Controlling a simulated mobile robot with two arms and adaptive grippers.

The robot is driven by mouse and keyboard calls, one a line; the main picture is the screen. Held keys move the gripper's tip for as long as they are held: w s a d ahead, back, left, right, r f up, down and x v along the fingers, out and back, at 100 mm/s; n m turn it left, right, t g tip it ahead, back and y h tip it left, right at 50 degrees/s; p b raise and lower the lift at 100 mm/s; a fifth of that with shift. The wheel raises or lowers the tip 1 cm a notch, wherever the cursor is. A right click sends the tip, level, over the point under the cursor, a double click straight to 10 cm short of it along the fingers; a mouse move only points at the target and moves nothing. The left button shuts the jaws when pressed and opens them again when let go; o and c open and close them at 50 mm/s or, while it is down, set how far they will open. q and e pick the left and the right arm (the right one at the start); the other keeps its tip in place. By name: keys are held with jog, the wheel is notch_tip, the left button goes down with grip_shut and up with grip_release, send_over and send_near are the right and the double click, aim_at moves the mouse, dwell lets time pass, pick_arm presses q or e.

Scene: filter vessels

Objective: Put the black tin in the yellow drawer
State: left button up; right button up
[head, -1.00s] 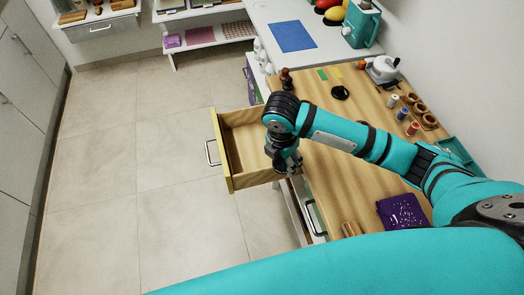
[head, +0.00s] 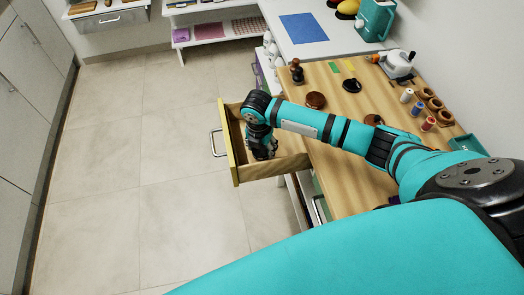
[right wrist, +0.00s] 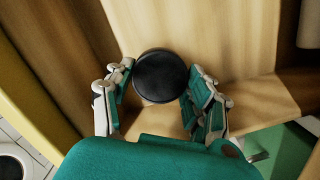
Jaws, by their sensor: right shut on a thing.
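The yellow drawer (head: 231,153) is pulled out at the left side of the wooden-topped table; its wooden inside shows. My right gripper (head: 262,152) points down over the drawer's inside. In the right wrist view, my right gripper (right wrist: 165,95) is shut on the black tin (right wrist: 160,76), a round dark tin held between its fingers. The drawer's wooden inside (right wrist: 215,35) lies below it; I cannot tell whether the tin touches the bottom. In the head view the tin is hidden by the gripper. My left gripper is not in view.
On the wooden tabletop (head: 330,190) stand a brown round tin (head: 315,99), a dark round thing (head: 352,85), a dark turned piece (head: 297,70) and several thread spools (head: 429,123). The floor (head: 185,195) left of the drawer is clear.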

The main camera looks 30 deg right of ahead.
aim_at(261, 150)
notch_tip(261, 150, down, 2)
jog(key=shift+f, duration=0.25)
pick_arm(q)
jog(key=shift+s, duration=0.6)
pick_arm(e)
jog(key=shift+f, duration=0.35)
jog(key=shift+f, duration=0.1)
jog(key=o, duration=1.5)
jog(key=shift+s, duration=0.1)
jog(key=shift+c, duration=0.2)
jog(key=r, duration=0.8)
jog(key=s+a+r, duration=0.1)
jog(key=r, duration=0.3)
jog(key=shift+r, duration=0.1)
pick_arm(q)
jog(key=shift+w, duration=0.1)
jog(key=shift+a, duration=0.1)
pick_arm(e)
jog(key=shift+a, duration=0.1)
